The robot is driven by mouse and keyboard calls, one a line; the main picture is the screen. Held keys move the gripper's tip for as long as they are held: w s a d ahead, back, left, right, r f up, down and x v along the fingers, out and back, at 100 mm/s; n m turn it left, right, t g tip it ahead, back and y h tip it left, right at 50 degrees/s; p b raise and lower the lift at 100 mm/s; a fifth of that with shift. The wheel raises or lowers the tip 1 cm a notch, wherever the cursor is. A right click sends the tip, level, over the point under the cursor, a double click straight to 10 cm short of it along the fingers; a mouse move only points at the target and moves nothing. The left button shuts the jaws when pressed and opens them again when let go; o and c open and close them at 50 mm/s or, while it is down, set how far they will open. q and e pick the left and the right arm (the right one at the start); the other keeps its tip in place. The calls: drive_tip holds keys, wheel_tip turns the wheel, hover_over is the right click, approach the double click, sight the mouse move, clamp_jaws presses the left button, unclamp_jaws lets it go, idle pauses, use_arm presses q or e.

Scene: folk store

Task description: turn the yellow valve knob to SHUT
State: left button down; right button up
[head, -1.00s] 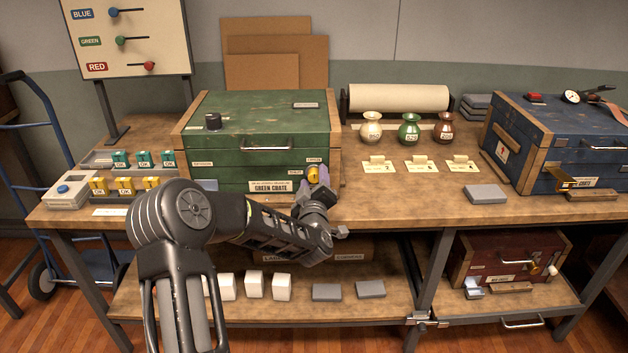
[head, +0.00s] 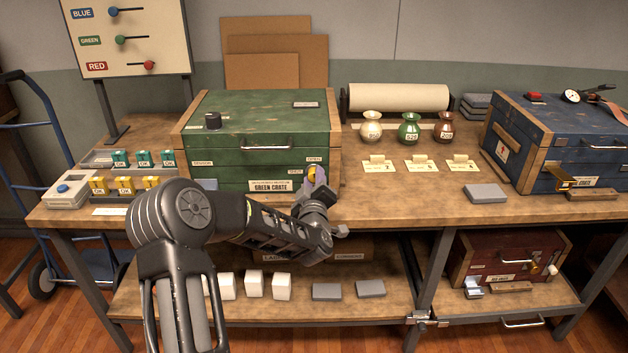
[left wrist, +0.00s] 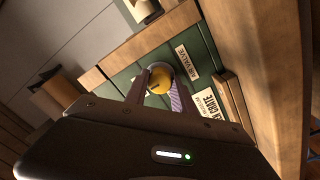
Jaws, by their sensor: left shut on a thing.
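The yellow valve knob (head: 313,173) sits on the front of the green crate (head: 262,145), near its right end, partly hidden by my gripper in the head view. In the left wrist view the yellow knob (left wrist: 160,80) lies between my two fingers, below the AIR VALVE label (left wrist: 187,63). My left gripper (head: 316,184) is shut on the knob. Small labels stand around the knob, but the SHUT mark and the knob's pointer are too small to read surely. My right gripper is not in view.
The green crate stands on the wooden workbench (head: 400,205). Three small vases, including a green one (head: 409,128), stand to its right, with a grey block (head: 485,193) nearer the front. A blue crate (head: 530,125) is at the far right. White blocks (head: 254,285) lie on the lower shelf.

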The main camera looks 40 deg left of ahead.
use_arm(q)
drive_tip(key=shift+f+n+b, duration=0.25)
drive_tip(key=shift+n+b, duration=0.35)
drive_tip(key=shift+b, duration=0.45)
drive_tip(key=n+b, duration=0.3)
drive_tip(key=b, duration=0.2)
drive_tip(key=n+b, duration=0.3)
drive_tip(key=b, duration=0.2)
drive_tip(key=n+b, duration=0.4)
drive_tip(key=b, duration=0.2)
drive_tip(key=shift+f, duration=0.25)
drive_tip(key=n+b, duration=0.5)
drive_tip(key=b, duration=0.2)
drive_tip(key=shift+r, duration=0.15)
drive_tip(key=shift+r+n+b, duration=0.2)
drive_tip(key=shift+n+b, duration=0.85)
drive_tip(key=shift+n, duration=0.05)
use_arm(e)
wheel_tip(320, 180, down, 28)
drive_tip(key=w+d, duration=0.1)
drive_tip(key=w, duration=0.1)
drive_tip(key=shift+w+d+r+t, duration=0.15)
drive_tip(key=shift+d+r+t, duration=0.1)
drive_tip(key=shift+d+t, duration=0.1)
use_arm(q)
drive_tip(key=c, duration=1.1)
unclamp_jaws()
drive_tip(key=shift+r, duration=0.1)
drive_tip(key=shift+o, duration=0.2)
